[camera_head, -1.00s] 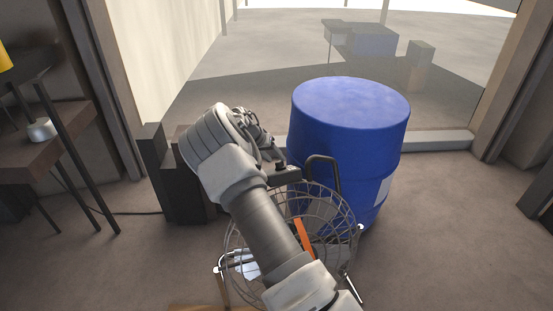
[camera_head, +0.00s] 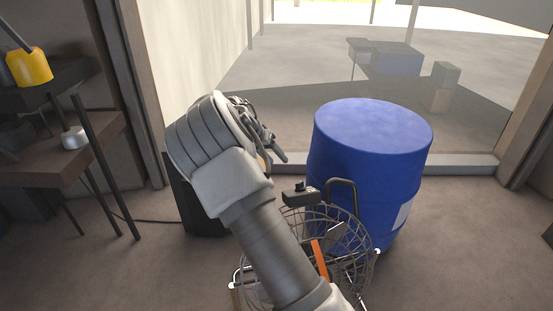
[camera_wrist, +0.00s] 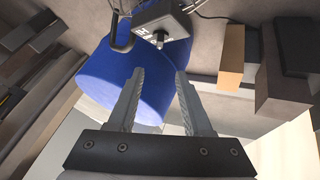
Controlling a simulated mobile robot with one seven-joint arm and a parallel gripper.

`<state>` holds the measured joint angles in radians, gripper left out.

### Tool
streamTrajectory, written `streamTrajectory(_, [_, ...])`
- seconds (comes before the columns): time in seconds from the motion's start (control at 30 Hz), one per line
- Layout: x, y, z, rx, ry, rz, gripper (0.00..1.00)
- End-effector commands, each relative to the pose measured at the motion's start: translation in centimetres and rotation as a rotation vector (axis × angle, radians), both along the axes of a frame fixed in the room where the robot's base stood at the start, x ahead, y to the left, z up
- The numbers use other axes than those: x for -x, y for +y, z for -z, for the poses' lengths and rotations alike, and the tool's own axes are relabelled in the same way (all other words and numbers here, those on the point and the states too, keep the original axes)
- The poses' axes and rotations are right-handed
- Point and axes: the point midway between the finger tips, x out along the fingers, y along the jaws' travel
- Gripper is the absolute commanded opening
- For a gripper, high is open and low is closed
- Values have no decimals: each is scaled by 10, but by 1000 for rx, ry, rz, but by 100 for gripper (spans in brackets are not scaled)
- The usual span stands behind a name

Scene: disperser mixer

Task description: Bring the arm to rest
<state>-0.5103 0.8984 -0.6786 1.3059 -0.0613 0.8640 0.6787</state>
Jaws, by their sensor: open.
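My arm (camera_head: 265,245) reaches up from the bottom of the head view and bends at a large grey joint (camera_head: 205,135). My gripper (camera_wrist: 160,74) is open in the wrist view, with nothing between its two ridged fingers. In the head view it is partly hidden behind the arm. The fingers point toward the blue drum, which lies behind them in the wrist view. I cannot tell the exact gap, but no contact shows.
A blue drum (camera_head: 375,150) stands right of my arm. Beside it are a wire cage (camera_head: 350,245), a black handle (camera_head: 342,183) and a small dark control box (camera_head: 300,194), partly behind my arm. A wooden shelf (camera_head: 60,150) is at left. Floor at right is clear.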

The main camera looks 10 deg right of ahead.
Motion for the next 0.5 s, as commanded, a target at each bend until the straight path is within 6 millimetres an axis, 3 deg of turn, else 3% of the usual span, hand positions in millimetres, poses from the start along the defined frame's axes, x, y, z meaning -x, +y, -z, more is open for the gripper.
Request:
streamTrajectory(0.27, [9, -5, -11, -35, 2, 6, 50])
streamTrajectory(0.5, [49, -15, -48, -165, 17, 0, 50])
